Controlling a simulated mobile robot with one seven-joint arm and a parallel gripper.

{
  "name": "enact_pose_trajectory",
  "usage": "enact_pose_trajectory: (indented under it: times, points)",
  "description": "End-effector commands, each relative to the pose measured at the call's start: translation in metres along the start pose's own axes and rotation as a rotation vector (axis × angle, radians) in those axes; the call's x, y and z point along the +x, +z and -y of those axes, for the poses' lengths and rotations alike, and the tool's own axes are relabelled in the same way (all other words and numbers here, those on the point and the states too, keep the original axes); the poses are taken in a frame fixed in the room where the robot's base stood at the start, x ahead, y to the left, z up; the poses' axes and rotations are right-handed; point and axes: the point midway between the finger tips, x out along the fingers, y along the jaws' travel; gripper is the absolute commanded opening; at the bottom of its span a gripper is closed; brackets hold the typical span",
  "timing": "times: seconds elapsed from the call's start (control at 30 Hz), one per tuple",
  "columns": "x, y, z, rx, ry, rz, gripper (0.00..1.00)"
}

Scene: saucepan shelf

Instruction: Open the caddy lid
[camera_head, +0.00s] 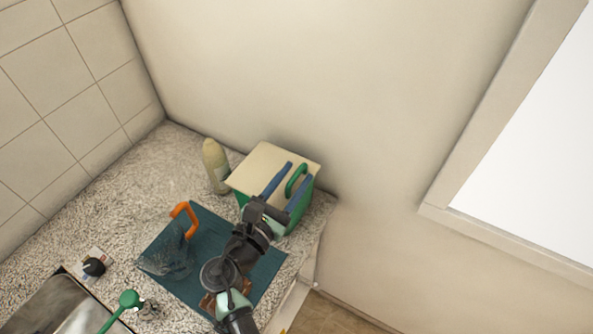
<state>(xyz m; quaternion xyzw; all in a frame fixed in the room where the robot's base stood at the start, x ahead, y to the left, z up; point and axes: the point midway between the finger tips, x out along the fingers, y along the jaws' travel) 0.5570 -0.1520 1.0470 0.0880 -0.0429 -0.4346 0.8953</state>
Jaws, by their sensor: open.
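The caddy is a green box (243,201) with a cream lid (268,163) at the back right of the counter. The lid looks shut. A green loop handle (293,187) stands at the lid's right front side. My gripper (297,173) is open at the handle, its two blue fingers reaching toward the back right. One finger shows to the left of the handle and the other to its right. I cannot tell whether either finger touches it. My wrist and fingers hide part of the caddy's front.
A beige bottle (215,168) stands left of the caddy. A teal mat (262,268) lies under my arm, with a clear, orange-handled item (183,217) on it. A black knob (93,267) and a green-headed utensil (129,299) are at lower left. The counter ends right of the caddy.

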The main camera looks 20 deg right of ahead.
Motion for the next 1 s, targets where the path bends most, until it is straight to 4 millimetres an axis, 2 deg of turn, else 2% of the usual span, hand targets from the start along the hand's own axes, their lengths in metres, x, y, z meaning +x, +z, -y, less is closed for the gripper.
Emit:
enact_pose_trajectory:
  times: [0.13, 0.43, 0.6, 0.7, 1.0]
  points:
    - [0.0106, 0.0004, 0.0004, 0.000, -0.001, 0.000, 0.45]
    - [0.0121, -0.0002, 0.0003, 0.000, 0.000, 0.000, 0.45]
    - [0.0118, -0.0001, 0.0003, 0.000, 0.000, 0.000, 0.14]
    - [0.0118, -0.0001, 0.0002, 0.001, 0.000, 0.000, 0.00]
    - [0.0115, 0.0000, -0.0002, 0.001, 0.001, 0.000, 0.00]
